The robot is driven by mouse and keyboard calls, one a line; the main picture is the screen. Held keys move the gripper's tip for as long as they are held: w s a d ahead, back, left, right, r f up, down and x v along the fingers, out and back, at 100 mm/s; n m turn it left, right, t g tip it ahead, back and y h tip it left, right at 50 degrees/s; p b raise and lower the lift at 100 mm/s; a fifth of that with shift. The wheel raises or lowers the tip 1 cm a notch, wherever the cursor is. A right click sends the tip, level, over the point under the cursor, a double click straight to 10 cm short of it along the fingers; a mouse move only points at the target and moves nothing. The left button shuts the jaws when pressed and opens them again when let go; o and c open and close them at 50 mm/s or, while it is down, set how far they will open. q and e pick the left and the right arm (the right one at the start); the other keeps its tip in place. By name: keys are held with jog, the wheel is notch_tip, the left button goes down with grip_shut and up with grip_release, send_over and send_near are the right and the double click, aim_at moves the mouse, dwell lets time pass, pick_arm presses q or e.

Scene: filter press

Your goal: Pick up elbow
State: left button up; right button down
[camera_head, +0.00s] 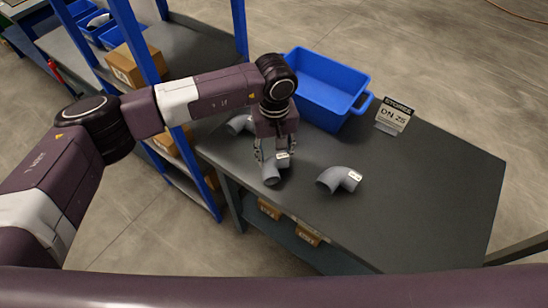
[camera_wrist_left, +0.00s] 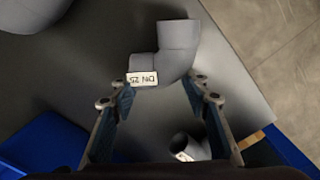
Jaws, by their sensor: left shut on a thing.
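My left gripper (camera_head: 272,158) points down over the workbench and is shut on a grey pipe elbow (camera_head: 272,174) with a white label. In the left wrist view this elbow (camera_wrist_left: 175,60) shows its "DN 25" label between and beyond the fingertips of the left gripper (camera_wrist_left: 158,90). From these views I cannot tell whether it is clear of the bench top. A second grey elbow (camera_head: 338,180) lies to the right on the bench. A third elbow (camera_head: 238,124) lies to the left, partly behind my arm. My right gripper is not in view.
A blue bin (camera_head: 325,90) stands on the back of the dark workbench (camera_head: 430,190). A "STORES DN 25" sign (camera_head: 394,114) stands right of it. Blue shelving (camera_head: 135,40) with boxes is at left. The bench's right side is clear.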

pick_arm(q)
notch_tip(320, 180, up, 20)
jog(key=b, duration=0.3)
jog(key=shift+f, duration=0.15)
